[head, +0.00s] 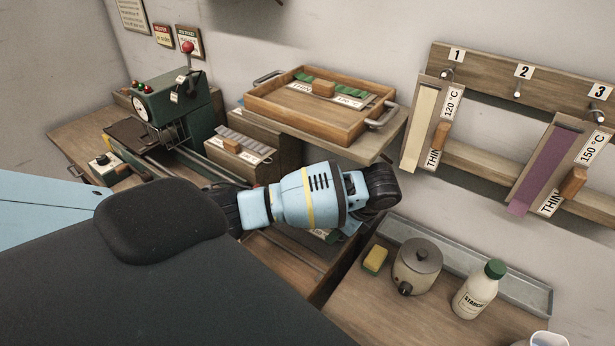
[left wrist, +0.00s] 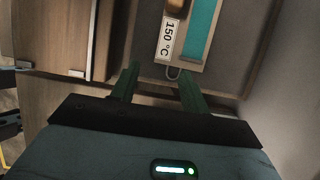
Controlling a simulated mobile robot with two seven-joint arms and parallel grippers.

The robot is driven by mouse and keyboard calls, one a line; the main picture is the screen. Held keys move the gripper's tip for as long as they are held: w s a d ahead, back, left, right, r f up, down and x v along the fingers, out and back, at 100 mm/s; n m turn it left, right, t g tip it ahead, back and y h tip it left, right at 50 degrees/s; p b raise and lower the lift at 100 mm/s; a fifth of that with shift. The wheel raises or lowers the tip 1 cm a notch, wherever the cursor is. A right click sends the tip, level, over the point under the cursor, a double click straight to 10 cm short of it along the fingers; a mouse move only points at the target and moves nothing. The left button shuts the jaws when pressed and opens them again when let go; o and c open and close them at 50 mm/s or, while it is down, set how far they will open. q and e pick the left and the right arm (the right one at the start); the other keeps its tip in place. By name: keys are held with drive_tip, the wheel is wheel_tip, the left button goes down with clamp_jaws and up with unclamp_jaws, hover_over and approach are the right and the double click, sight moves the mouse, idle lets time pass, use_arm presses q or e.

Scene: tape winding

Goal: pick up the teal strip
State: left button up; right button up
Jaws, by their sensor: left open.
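The teal strip (left wrist: 203,30) lies on a pale backing board beside a "150 °C" label (left wrist: 166,40) and a wooden handle (left wrist: 177,7), at the top of the left wrist view. Its far end is cut off by the frame. My left gripper (left wrist: 160,76) is open and empty, its two green fingers pointing toward the near end of the board, below the strip. The fingers look apart from the strip. In the head view my arm hides the gripper, and I cannot make out the strip there. My right gripper is not in view.
A wooden tray (head: 262,110) with a green strip stands at the back. A cream strip (head: 421,122) and a purple strip (head: 545,168) hang on the wall rack (head: 492,70). A pot (head: 416,268), a yellow sponge (head: 375,260) and a white bottle (head: 475,293) stand front right.

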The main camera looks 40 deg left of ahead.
use_arm(q)
hover_over(314, 231)
drive_tip(key=d, duration=0.1)
drive_tip(key=shift+w+d+p, duration=0.1)
drive_tip(key=shift+d+p, duration=0.1)
drive_tip(key=shift+p, duration=0.1)
drive_tip(key=shift+a, duration=0.5)
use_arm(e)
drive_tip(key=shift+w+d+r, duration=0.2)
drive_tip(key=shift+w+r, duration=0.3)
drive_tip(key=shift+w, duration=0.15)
use_arm(q)
drive_tip(key=shift+a, duration=0.3)
drive_tip(key=shift+s+a+r, duration=0.1)
drive_tip(key=shift+s+a, duration=0.1)
drive_tip(key=shift+a, duration=1.05)
drive_tip(key=x, duration=0.2)
drive_tip(key=shift+s+a, duration=0.1)
drive_tip(key=shift+a, duration=0.1)
drive_tip(key=shift+a+f, duration=0.2)
drive_tip(key=shift+f, duration=0.4)
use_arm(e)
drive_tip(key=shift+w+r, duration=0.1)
use_arm(q)
drive_tip(key=shift+c, duration=0.4)
clamp_jaws()
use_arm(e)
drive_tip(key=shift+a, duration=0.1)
